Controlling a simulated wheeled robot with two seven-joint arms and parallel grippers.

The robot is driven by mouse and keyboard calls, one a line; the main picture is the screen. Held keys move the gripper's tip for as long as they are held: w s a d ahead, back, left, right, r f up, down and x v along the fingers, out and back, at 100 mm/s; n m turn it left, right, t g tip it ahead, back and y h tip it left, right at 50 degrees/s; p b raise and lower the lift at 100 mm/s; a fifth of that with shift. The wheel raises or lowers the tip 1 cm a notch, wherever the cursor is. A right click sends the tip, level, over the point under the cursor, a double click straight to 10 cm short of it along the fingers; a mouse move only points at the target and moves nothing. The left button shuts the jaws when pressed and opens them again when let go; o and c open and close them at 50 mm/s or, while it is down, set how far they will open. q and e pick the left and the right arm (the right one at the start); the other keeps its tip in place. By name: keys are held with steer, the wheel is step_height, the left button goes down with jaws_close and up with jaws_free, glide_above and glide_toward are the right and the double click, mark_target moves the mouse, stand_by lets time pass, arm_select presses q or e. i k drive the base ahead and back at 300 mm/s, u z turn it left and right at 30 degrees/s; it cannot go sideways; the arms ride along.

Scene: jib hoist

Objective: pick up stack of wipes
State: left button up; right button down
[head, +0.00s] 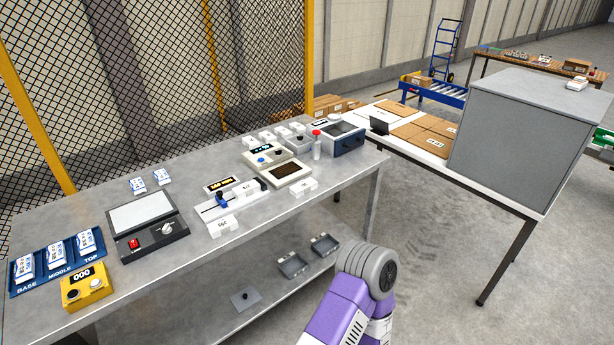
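A small white stack (577,83) lies on top of the large grey cabinet (520,130) at the right. It looks like folded wipes, but it is too small to be sure. Neither of my grippers is in view. A purple and grey link of one of my arms rises at the bottom, right of the steel bench, well apart from the white stack.
The steel bench (290,215) holds a scale-like device (147,225), a blue tray (60,262) of packets, a yellow box (86,287) and a blue-fronted box (338,138). A white table (400,146) with flat cartons adjoins the cabinet. The floor at right is clear.

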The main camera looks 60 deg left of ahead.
mark_target(244, 190)
steer(key=u, duration=0.25)
steer(key=i, duration=1.55)
steer(key=u, duration=0.95)
